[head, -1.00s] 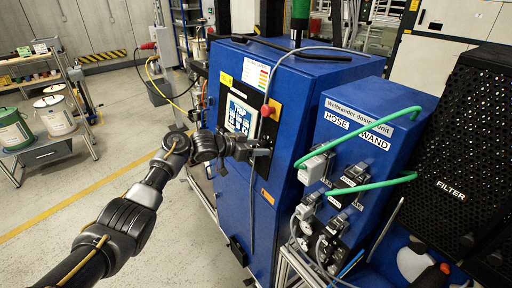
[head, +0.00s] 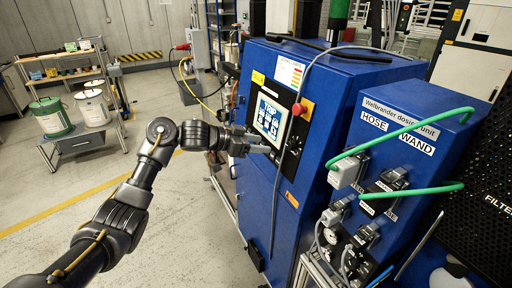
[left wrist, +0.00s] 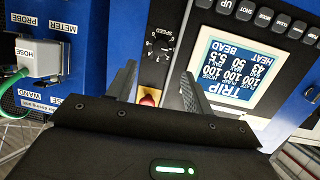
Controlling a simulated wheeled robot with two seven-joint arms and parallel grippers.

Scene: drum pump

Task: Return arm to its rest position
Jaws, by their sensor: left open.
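My left arm comes in from the left in the head view, and its gripper (head: 258,145) is in front of the blue drum pump cabinet's (head: 262,205) control panel. In the left wrist view the two fingers of my left gripper (left wrist: 158,88) are apart with nothing held between them. The lit screen (head: 269,120) reads TRIP; it also shows in the left wrist view (left wrist: 233,75). A red knob (head: 299,109) sits at the panel's upper right corner; part of red shows between the fingers in the left wrist view. My right gripper is not in view.
A blue dosing unit (head: 425,115) with connectors and green hoses (head: 400,130) stands right of the cabinet. A grey cable (head: 283,160) hangs down the cabinet front. A cart with drums (head: 50,117) stands at the far left. The floor (head: 185,225) between is open.

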